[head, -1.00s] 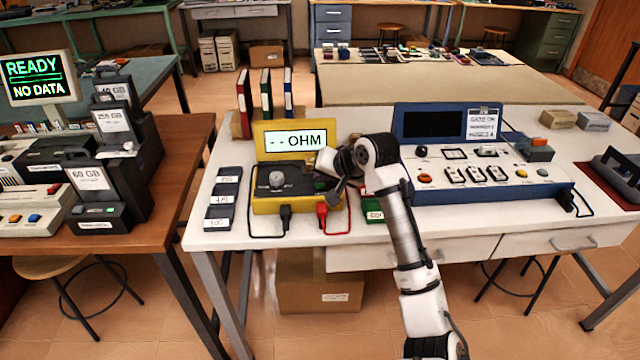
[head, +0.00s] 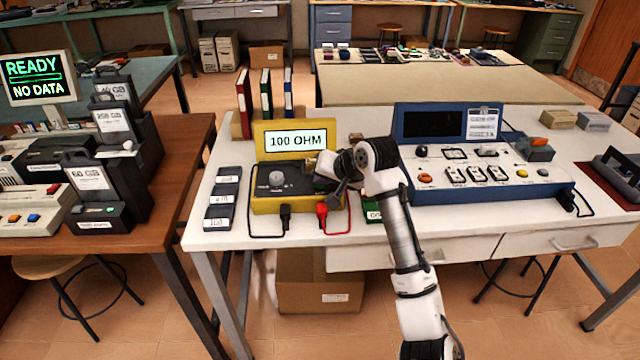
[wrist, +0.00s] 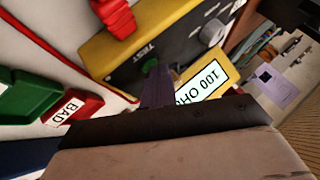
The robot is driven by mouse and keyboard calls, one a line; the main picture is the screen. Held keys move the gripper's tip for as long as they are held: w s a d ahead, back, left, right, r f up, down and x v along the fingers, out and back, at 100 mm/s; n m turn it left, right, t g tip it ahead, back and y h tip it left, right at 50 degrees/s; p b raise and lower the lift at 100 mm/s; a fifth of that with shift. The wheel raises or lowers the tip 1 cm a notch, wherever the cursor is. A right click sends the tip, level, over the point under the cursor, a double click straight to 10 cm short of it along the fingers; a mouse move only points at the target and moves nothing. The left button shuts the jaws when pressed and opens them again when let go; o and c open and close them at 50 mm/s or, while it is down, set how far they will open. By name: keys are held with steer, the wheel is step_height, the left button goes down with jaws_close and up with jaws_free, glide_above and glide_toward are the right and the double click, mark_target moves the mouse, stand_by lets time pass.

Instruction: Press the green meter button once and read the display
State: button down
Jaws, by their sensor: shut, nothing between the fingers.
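The yellow meter (head: 262,205) stands on the white bench, and its display (head: 296,141) reads 100 OHM. In the wrist view the meter (wrist: 95,52) shows at an angle, with the display (wrist: 205,85) partly covered by my gripper. The green button (wrist: 150,64) sits beside the word TEST. My gripper (wrist: 157,88) is shut and empty, its fingertips at the green button; I cannot tell whether they touch it. In the head view my gripper hides the button.
Red and black leads plug into the meter's front. Three labelled dark blocks (head: 223,192) lie to its left. A blue console (head: 480,185) stands to the right. Binders (head: 265,95) stand behind. In the wrist view a green tray and a red BAD tray (wrist: 78,108) lie near the meter.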

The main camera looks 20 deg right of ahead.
mark_target(323, 189)
steer(key=shift+r, duration=0.1)
steer(key=shift+r+p, duration=0.8)
steer(key=shift+p, duration=0.1)
step_height(323, 189, up, 5)
steer(key=p, duration=0.4)
steer(key=shift+p, duration=0.3)
stand_by(0.4)
